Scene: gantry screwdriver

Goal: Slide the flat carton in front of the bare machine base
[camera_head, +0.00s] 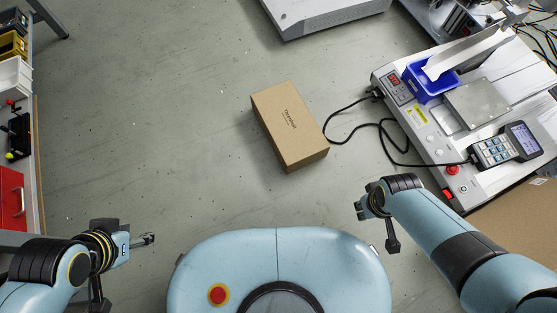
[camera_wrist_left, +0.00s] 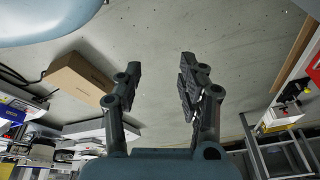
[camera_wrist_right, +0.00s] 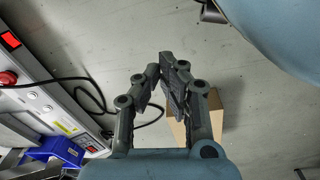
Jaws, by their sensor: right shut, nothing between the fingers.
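The brown flat carton (camera_head: 290,125) lies on the floor in the middle of the head view, slightly turned. It also shows in the left wrist view (camera_wrist_left: 80,80), and partly behind the fingers in the right wrist view (camera_wrist_right: 207,107). A grey slab with an empty top (camera_head: 325,14), seemingly the bare machine base, is cut off at the top edge. My left gripper (camera_head: 149,239) is low on the left, away from the carton; its fingers stand apart with nothing between them. My right gripper (camera_wrist_right: 164,68) is shut and empty, to the lower right of the carton.
A machine (camera_head: 440,150) with a blue bin (camera_head: 428,82) and a handheld controller (camera_head: 505,147) stands at the right. Its black cable (camera_head: 383,124) loops near the carton's right side. Another brown cardboard surface (camera_head: 520,222) lies lower right. Shelving stands far left; floor left of the carton is clear.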

